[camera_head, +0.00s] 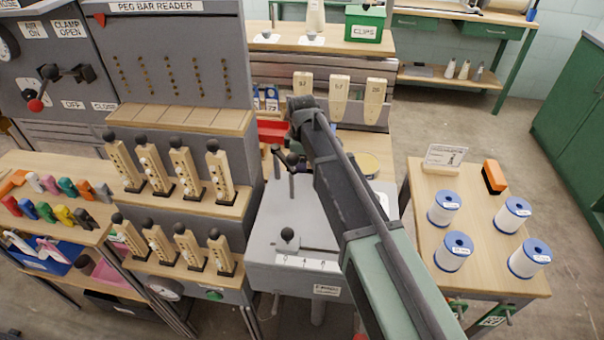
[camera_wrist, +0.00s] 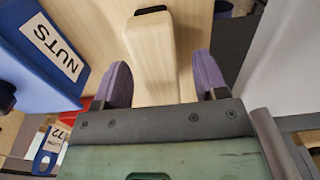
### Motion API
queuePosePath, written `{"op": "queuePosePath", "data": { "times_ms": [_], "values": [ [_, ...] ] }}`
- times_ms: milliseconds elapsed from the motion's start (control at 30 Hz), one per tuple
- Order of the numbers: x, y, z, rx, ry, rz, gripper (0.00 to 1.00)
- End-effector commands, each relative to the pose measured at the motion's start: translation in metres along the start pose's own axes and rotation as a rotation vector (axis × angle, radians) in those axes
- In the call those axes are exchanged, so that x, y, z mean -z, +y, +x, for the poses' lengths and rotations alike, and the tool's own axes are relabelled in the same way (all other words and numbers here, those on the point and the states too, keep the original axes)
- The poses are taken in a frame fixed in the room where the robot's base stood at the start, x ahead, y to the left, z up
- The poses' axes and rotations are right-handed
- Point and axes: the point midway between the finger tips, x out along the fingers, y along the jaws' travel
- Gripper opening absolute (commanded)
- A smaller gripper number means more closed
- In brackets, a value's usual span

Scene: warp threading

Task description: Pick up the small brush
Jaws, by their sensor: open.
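A pale wooden block with a thin dark end (camera_wrist: 152,40) shows in the wrist view; it may be the small brush, but I cannot see bristles. It lies over a pale wooden surface, between the two purple fingers of my gripper (camera_wrist: 162,78). The fingers are apart, one on each side, with a visible gap to the block. In the head view my arm hides most of this spot, and I cannot make out the block there. An orange block with a dark side (camera_head: 494,176), also brush-like, lies on the right table, far from my gripper.
Wooden paddles (camera_head: 339,98) stand behind my arm. A grey machine (camera_head: 290,225) is in front. Several spools (camera_head: 454,250) stand on the right table.

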Motion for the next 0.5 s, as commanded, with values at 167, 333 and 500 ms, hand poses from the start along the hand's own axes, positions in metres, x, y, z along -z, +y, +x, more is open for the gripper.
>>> {"op": "queuePosePath", "data": {
  "times_ms": [167, 333, 500],
  "values": [
    [0.0000, 0.0002, 0.0115, 0.000, 0.000, 0.000, 0.66],
    [0.0000, 0.0002, 0.0105, 0.000, 0.000, 0.000, 0.55],
    [0.0000, 0.0002, 0.0104, 0.000, 0.000, 0.000, 0.29]
  ]
}}
